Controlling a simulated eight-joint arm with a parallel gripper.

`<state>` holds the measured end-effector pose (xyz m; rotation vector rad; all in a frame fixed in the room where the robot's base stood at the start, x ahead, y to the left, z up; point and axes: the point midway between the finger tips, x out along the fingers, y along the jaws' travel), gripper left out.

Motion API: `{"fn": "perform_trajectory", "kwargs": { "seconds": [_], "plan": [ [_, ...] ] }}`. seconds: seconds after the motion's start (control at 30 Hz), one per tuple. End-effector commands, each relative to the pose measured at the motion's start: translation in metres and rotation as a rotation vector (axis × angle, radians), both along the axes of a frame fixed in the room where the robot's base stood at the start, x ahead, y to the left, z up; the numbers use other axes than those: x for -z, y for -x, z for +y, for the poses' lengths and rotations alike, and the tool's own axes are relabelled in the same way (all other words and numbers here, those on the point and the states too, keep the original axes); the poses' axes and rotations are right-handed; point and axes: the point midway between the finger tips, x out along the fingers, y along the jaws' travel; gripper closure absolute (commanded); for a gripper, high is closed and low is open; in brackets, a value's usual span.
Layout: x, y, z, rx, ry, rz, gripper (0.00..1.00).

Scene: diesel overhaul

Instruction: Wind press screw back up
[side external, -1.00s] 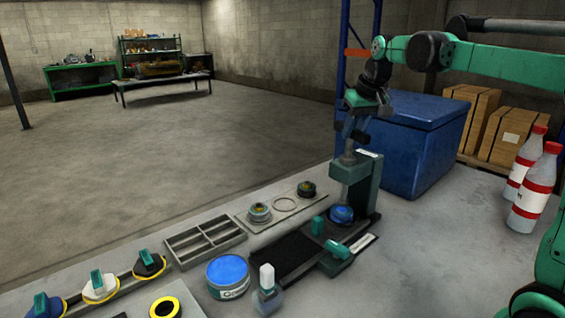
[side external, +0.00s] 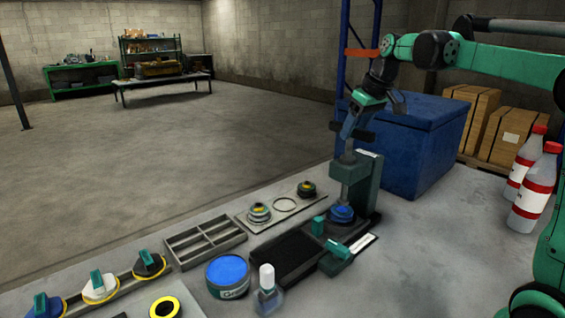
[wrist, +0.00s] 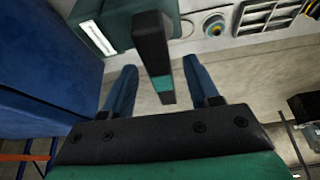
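The press (side external: 362,190) is a green upright frame on the bench. Its grey screw (side external: 347,158) stands at the top of it. A blue round part (side external: 341,213) sits under the press head. In the wrist view a dark bar with a teal band (wrist: 152,50), apparently the screw's handle, lies between my two blue fingers. My gripper (wrist: 160,68) is open, with a visible gap on each side of the bar. In the side view my gripper (side external: 354,124) is tilted above the press; finger contact with the bar is unclear there.
A large blue chest (side external: 425,140) stands close behind the press. Left of the press are a plate with round parts (side external: 283,205), a grey divided tray (side external: 205,241), a blue-lidded tin (side external: 228,275) and a small bottle (side external: 267,285).

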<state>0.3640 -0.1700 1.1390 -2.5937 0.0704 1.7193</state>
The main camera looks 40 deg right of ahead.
Motion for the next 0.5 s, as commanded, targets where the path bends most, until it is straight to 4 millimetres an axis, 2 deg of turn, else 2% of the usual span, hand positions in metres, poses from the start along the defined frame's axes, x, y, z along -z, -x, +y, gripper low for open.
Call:
{"fn": "perform_trajectory", "kwargs": {
  "seconds": [0.3,0.5],
  "plan": [
    [-0.002,0.000,0.000,0.000,-0.001,0.001,0.45],
    [-0.025,0.000,0.000,0.000,-0.001,0.001,0.45]
  ]
}}
